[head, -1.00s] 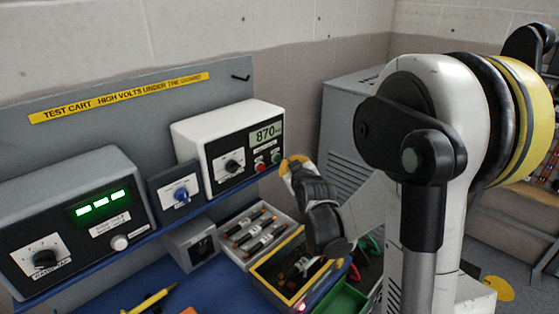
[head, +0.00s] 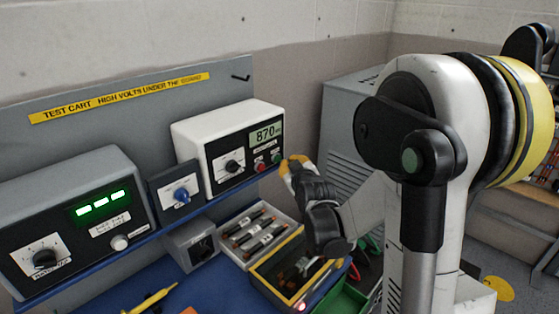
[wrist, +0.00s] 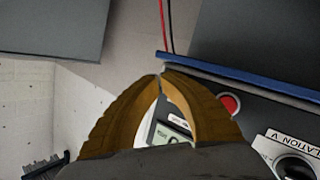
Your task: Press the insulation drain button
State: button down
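The white insulation unit (head: 190,128) stands on the cart shelf, with a lit display (head: 265,134) reading 870, a knob, a red button (head: 259,167) and a green button (head: 276,158). The button labels are too small to read, so I cannot tell which is the drain. My gripper (head: 290,162) is just right of the green button; contact cannot be told. In the wrist view, the orange fingers (wrist: 160,76) meet at their tips with nothing visible between the tips. The red button (wrist: 230,104) is beside the right finger. The green button is not visible there.
Below are a tray of fuse-like parts (head: 240,262) and a yellow-edged dark bin (head: 256,277). A blue shelf edge (wrist: 240,75) runs close to my fingers.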

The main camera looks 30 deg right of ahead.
jog(key=shift+w, duration=0.15)
jog(key=shift+w+a, duration=0.15)
jog(key=shift+w, duration=0.1)
jog(key=shift+w+a, duration=0.1)
jog(key=shift+w, duration=0.3)
dwell(0.6)
jog(key=shift+s+d+b, duration=0.3)
jog(key=shift+s, duration=0.5)
jog(key=s+d, duration=0.2)
jog(key=s, duration=0.3)
jog(key=shift+s, duration=0.35)
dwell(0.5)
